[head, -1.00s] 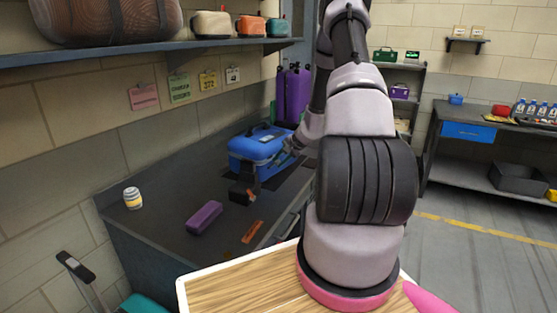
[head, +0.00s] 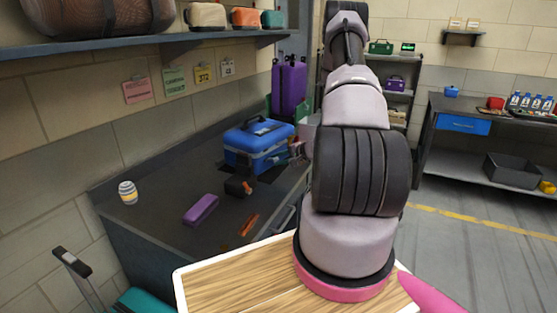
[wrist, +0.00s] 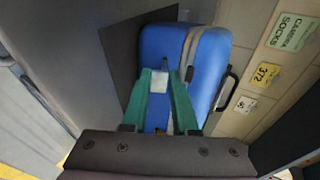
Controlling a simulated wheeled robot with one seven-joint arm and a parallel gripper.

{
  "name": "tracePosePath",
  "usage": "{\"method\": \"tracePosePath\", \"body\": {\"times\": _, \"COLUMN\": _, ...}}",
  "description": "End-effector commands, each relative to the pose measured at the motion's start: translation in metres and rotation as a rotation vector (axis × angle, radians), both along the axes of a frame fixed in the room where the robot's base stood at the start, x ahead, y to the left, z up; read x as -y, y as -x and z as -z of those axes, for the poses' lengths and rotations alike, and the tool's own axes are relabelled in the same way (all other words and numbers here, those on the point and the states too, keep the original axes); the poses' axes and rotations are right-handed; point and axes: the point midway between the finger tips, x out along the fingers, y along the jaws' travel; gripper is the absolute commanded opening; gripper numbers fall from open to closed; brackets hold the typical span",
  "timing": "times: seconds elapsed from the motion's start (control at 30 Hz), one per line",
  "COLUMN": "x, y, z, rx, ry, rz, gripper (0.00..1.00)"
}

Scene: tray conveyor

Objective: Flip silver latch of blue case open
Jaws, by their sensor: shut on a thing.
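The blue case (head: 258,147) stands on the dark workbench, its lid shut and its black handle on top. It also shows in the wrist view (wrist: 163,44). In the wrist view the two green fingers of my gripper (wrist: 162,74) reach to the case's front face. The silver latch (wrist: 160,82) shows as a small pale block between them, and my gripper is shut on it. In the head view my arm and the case's corner hide most of my gripper, and the latch cannot be made out there.
On the workbench (head: 165,218) lie a purple case (head: 201,210), a small black-and-orange object (head: 238,187), an orange piece (head: 249,224) and a striped jar (head: 128,193). A purple suitcase (head: 289,90) stands behind the blue case. A wall shelf (head: 130,46) overhangs the bench.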

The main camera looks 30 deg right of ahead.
Motion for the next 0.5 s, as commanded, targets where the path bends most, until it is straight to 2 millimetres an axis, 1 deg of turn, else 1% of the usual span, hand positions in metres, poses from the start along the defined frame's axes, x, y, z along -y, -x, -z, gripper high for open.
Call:
{"method": "tracePosePath", "body": {"times": 0.23, "x": -0.0003, "y": 0.0020, "z": 0.0025, "rx": -0.007, "ry": 0.002, "rz": -0.001, "gripper": 0.00}}
{"method": "tracePosePath", "body": {"times": 0.27, "x": -0.0003, "y": 0.0020, "z": 0.0026, "rx": -0.007, "ry": 0.002, "rz": -0.001, "gripper": 0.39}}
{"method": "tracePosePath", "body": {"times": 0.3, "x": -0.0004, "y": 0.0021, "z": 0.0026, "rx": -0.007, "ry": 0.002, "rz": -0.001, "gripper": 0.54}}
{"method": "tracePosePath", "body": {"times": 0.33, "x": -0.0003, "y": 0.0020, "z": 0.0025, "rx": -0.007, "ry": 0.000, "rz": -0.001, "gripper": 0.55}}
{"method": "tracePosePath", "body": {"times": 0.5, "x": -0.0003, "y": 0.0014, "z": 0.0018, "rx": -0.005, "ry": 0.001, "rz": -0.001, "gripper": 0.55}}
